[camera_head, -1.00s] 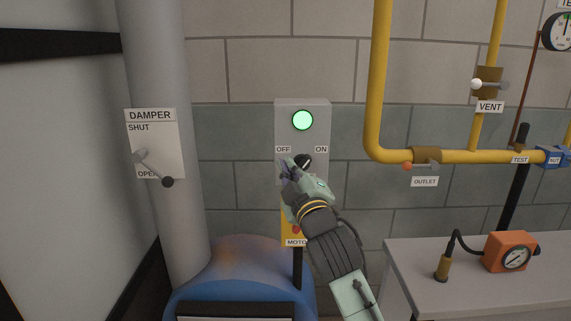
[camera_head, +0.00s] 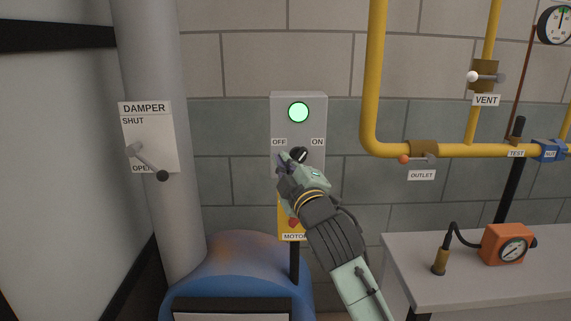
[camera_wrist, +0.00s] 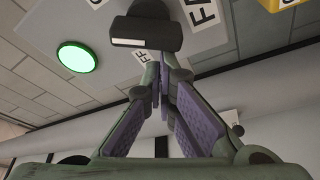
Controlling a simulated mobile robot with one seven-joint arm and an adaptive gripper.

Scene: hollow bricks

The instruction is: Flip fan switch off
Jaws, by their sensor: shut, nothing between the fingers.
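The fan switch is a black knob (camera_head: 299,154) on a grey box (camera_head: 320,130), between the labels OFF on the left and ON on the right. It leans toward the upper right, on the ON side. A green lamp (camera_head: 298,112) above it is lit. In the wrist view the knob (camera_wrist: 142,32) with its white mark is just beyond my fingertips, and the lamp (camera_wrist: 76,57) is at left. My gripper (camera_head: 283,162) is shut and empty at the knob's lower left, on the OFF side. It partly hides the box front. I cannot tell whether it touches the knob.
A damper lever (camera_head: 150,160) on a grey duct (camera_head: 155,60) is to the left. Yellow pipes (camera_head: 377,80) with outlet and vent valves are to the right. A blue motor housing (camera_head: 235,265) is below. A bench (camera_head: 460,285) with an orange gauge (camera_head: 508,245) is at lower right.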

